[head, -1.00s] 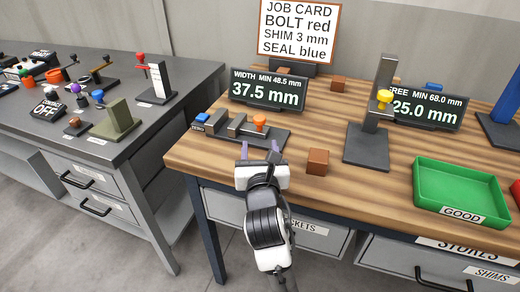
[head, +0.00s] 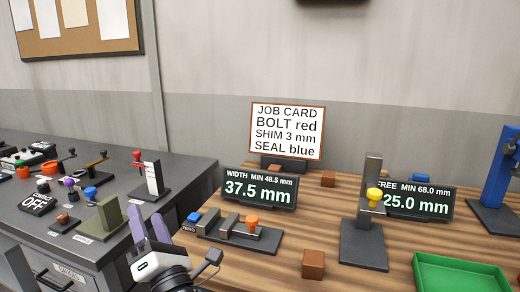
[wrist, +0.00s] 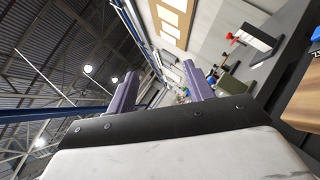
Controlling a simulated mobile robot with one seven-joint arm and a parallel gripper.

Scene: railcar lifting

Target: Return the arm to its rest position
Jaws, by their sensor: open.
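My gripper (head: 149,226) is open and empty in the lower left of the head view, in front of the gap between the grey bench and the wooden bench. Its two purple fingers point up and stand apart. In the wrist view my gripper (wrist: 160,90) also shows with nothing between its fingers. That view is tilted and takes in the ceiling, the wall and part of the benches. The rest of my arm is mostly out of view below.
The wooden bench (head: 340,262) holds a width gauge (head: 240,233), a free-height gauge (head: 365,240), a brown block (head: 313,264) and a green tray (head: 460,275). A job card (head: 287,130) stands behind. The grey bench (head: 190,163) at left holds several levers and knobs.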

